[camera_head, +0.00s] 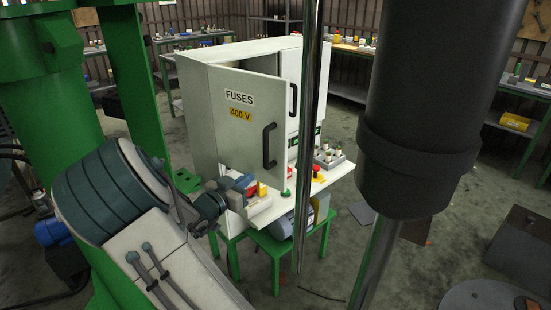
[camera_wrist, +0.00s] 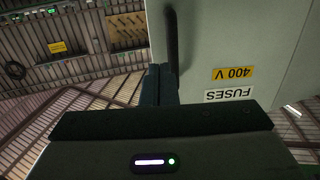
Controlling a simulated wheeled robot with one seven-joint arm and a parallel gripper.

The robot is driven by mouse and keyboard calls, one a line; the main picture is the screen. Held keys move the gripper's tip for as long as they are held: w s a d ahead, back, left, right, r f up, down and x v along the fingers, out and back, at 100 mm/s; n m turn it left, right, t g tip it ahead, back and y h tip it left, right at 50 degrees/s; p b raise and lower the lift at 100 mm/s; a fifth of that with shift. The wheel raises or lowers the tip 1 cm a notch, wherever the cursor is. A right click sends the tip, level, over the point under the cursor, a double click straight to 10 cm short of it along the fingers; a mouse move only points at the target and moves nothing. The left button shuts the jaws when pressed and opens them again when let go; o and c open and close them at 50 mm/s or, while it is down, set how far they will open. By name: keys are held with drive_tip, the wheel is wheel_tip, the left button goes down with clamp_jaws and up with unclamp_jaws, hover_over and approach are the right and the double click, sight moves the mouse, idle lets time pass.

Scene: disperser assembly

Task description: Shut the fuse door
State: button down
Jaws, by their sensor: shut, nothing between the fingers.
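The fuse door (camera_head: 245,120) is a pale grey panel with a white FUSES label and a yellow 400 V label. It stands open, swung out from the left front of the cabinet (camera_head: 197,110). Its black handle (camera_head: 269,146) is near its free edge. My gripper (camera_head: 245,184) is at the door's lower part, below the handle. In the wrist view the door (camera_wrist: 235,45) appears upside down, and my gripper's dark fingers (camera_wrist: 160,84) are shut and empty beside the handle's end (camera_wrist: 172,45). Whether they touch the door or handle I cannot tell.
The cabinet's right door has its own black handle (camera_head: 293,99). A shiny vertical pole (camera_head: 308,130) partly hides the cabinet front.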

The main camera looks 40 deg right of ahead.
drive_tip(key=p, duration=0.3)
approach(282, 153)
drive_tip(key=shift+g+h, duration=0.3)
drive_tip(key=x, duration=0.6)
drive_tip(key=shift+w+d+f, duration=0.2)
drive_tip(key=shift+w+d, duration=0.1)
drive_tip(key=shift+d+b, duration=0.1)
drive_tip(key=shift+b, duration=0.3)
